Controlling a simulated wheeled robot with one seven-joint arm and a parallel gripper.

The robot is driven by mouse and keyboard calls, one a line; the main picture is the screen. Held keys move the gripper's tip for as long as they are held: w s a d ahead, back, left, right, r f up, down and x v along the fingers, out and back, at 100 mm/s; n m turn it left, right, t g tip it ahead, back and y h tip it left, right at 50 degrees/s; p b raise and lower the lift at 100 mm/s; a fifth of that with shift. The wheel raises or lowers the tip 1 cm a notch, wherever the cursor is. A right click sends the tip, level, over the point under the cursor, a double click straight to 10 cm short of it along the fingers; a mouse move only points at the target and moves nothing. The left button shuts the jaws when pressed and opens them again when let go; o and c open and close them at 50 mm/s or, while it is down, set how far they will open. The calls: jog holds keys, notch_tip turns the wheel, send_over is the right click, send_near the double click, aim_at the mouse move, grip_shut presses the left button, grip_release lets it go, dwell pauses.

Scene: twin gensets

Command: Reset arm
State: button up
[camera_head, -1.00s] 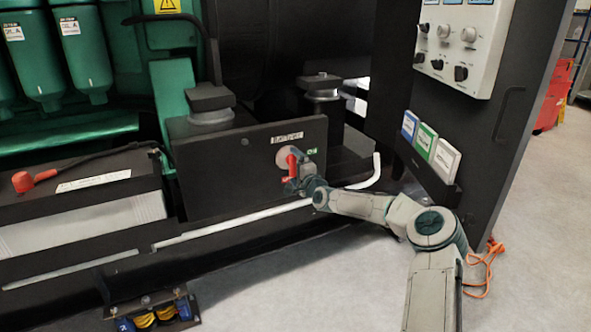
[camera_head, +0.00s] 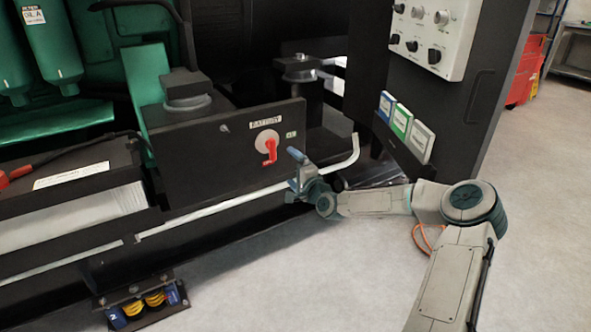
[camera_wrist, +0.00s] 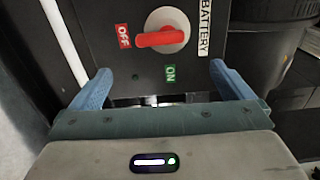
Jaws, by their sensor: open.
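The red battery switch handle (camera_head: 270,153) sits on a pale round base on the dark panel, below a BATTERY label (camera_head: 266,122). It hangs downward in the head view. In the wrist view the handle (camera_wrist: 160,39) lies toward the red OFF label (camera_wrist: 123,36), away from the green ON label (camera_wrist: 170,73). My gripper (camera_head: 293,168) is to the right of the switch and a little lower, apart from it. In the wrist view my blue fingers (camera_wrist: 160,85) are spread with nothing between them, and the switch is beyond them.
A pale pipe (camera_head: 352,158) rises close to my gripper. The open cabinet door with a control box (camera_head: 432,35) and booklets (camera_head: 402,120) stands to the right. Open floor lies in front.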

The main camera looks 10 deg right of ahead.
jog(key=shift+s+d, duration=0.2)
jog(key=shift+s, duration=0.5)
